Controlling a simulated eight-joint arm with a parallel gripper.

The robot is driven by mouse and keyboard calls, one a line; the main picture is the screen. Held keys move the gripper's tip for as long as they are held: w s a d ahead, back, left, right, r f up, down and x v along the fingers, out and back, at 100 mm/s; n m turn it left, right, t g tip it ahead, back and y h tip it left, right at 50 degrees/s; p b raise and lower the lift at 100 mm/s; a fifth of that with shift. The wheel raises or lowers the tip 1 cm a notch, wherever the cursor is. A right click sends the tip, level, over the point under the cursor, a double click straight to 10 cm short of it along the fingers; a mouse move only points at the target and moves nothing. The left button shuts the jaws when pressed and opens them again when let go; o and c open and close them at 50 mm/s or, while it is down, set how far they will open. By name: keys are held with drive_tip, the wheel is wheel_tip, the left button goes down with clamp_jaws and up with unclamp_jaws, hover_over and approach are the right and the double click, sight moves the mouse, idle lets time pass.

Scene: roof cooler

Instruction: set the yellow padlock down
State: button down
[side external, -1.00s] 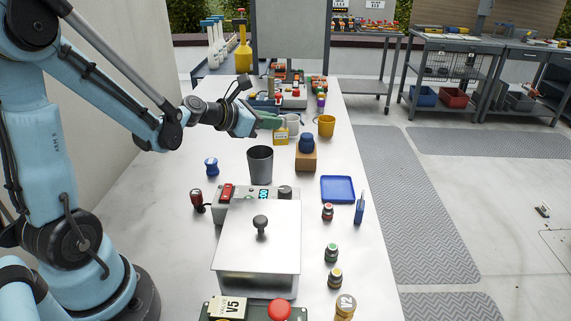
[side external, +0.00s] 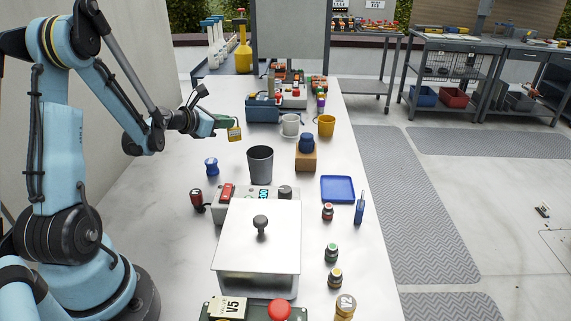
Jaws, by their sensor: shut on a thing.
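The yellow padlock (side external: 234,134) hangs from my gripper (side external: 230,121) in the side external view. The gripper is shut on its upper part, and its green fingers hide most of the shackle. The padlock looks upright, with a dark-marked face. It is over the left back part of the white table (side external: 160,205), behind and left of the grey cup. Whether its bottom touches the table or hangs above it I cannot tell.
A grey cup (side external: 260,166) and a blue spool-like item (side external: 211,167) stand nearer. A blue toolbox (side external: 263,110), a white mug (side external: 290,125) and a yellow mug (side external: 326,125) stand to the right. A lidded metal box (side external: 258,245) fills the front. The table's left side is clear.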

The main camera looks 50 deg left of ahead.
drive_tip(key=shift+a+f, duration=0.2)
drive_tip(key=shift+f, duration=0.6)
drive_tip(key=shift+a+f, duration=0.2)
drive_tip(key=shift+f, duration=0.6)
drive_tip(key=shift+a+f, duration=0.2)
drive_tip(key=shift+f, duration=0.6)
drive_tip(key=shift+f, duration=0.1)
drive_tip(key=c, duration=1.2)
unclamp_jaws()
drive_tip(key=shift+c, duration=0.2)
